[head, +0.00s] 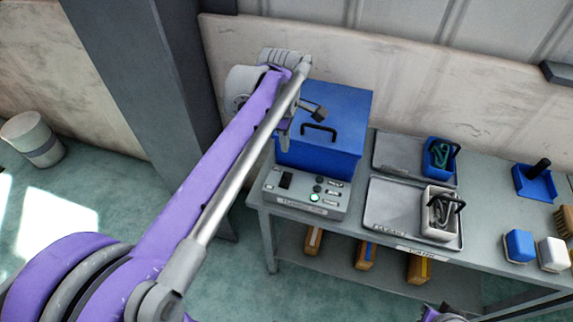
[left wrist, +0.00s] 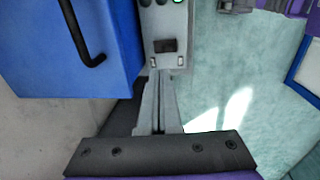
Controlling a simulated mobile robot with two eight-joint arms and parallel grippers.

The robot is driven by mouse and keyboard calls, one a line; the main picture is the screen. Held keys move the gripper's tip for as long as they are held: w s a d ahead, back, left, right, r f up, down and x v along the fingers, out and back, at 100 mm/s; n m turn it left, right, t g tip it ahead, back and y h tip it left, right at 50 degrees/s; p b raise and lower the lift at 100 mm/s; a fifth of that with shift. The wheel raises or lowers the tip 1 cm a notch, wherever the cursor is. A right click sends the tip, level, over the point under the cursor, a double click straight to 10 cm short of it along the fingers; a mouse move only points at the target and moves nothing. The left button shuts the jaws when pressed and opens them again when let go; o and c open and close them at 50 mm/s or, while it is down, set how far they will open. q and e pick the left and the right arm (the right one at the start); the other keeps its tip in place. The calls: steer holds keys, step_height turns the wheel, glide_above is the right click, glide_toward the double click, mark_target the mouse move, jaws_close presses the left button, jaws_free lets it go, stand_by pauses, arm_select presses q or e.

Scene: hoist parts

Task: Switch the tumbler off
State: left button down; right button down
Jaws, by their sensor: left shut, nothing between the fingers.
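The tumbler is a blue box (head: 325,140) with a black handle on the table's left end. Its grey control panel (head: 330,206) sits in front, with a dark rocker switch (head: 286,180), several small knobs or buttons and a lit green button (head: 314,198). In the left wrist view the blue box (left wrist: 60,50) is at left and the dark switch (left wrist: 165,46) is just beyond my fingertips. My left gripper (left wrist: 157,74) is shut and empty, pointing at the panel's switch end. Contact cannot be told. My arm partly covers the gripper in the head view.
Right of the tumbler are grey trays (head: 378,222), a blue bin (head: 439,160) and a white bin (head: 440,218) with hooks or shackles. Blue and white blocks stand farther right. Wooden items lie on the lower shelf. A grey pillar (head: 135,70) rises behind my left arm.

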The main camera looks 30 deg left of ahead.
mark_target(287, 176)
arm_select(q)
steer(key=f, duration=0.4)
steer(key=w+f, duration=0.1)
steer(key=f, duration=0.8)
steer(key=shift+w+a+f+b, duration=0.25)
steer(key=shift+w+f+b, duration=0.05)
steer(key=shift+w+f, duration=0.1)
arm_select(e)
steer(key=shift+s+f, duration=0.3)
steer(key=shift+f, duration=0.45)
arm_select(q)
steer(key=shift+f, duration=0.3)
steer(key=shift+r, duration=0.1)
arm_select(e)
steer(key=shift+s+f, duration=0.1)
steer(key=shift+f, duration=0.15)
arm_select(q)
steer(key=shift+s, duration=0.15)
